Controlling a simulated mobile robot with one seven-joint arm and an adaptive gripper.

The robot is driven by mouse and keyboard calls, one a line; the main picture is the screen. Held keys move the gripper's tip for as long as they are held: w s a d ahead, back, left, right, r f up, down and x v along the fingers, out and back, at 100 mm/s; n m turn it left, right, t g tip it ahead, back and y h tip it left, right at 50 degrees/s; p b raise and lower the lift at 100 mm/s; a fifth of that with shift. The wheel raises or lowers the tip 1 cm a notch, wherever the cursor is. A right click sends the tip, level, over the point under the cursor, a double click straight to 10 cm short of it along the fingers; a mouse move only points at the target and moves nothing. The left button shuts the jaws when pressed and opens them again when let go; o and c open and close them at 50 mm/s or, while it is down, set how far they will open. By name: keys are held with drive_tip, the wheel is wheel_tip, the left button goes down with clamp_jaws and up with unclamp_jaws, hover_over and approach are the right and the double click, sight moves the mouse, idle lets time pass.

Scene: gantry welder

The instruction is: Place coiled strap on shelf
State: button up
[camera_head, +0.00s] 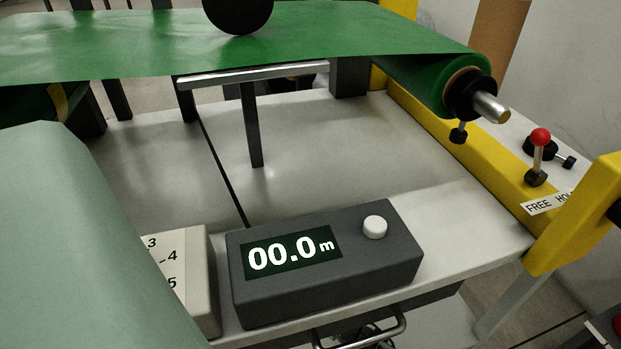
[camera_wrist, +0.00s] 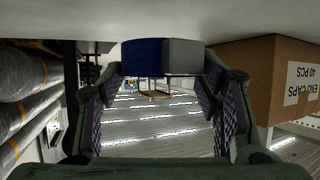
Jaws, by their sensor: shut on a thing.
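In the wrist view, which appears upside down, my gripper (camera_wrist: 164,74) is shut on a blue and grey block-like thing, which I take to be the coiled strap (camera_wrist: 144,58). It sits between the two fingertips, blue on the left and grey on the right. A pale flat surface, likely the shelf (camera_wrist: 165,22), runs along the top edge of this view. The strap is close against it; I cannot tell whether they touch. My gripper, the strap and the shelf do not show in the head view.
A cardboard box (camera_wrist: 262,75), its END CAPS label inverted, is close on the right in the wrist view. Several grey rolls (camera_wrist: 25,110) are at left. The head view shows a meter box (camera_head: 330,262), green sheet (camera_head: 130,45) and yellow frame (camera_head: 470,155).

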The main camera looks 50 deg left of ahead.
drive_tip(key=shift+w+a, duration=0.2)
drive_tip(key=shift+a, duration=0.1)
drive_tip(key=f, duration=0.3)
drive_tip(key=shift+w+a, duration=0.2)
drive_tip(key=shift+a, duration=0.1)
drive_tip(key=shift+f, duration=0.25)
drive_tip(key=shift+f+b, duration=0.15)
drive_tip(key=shift+b, duration=0.25)
drive_tip(key=o, duration=1.3)
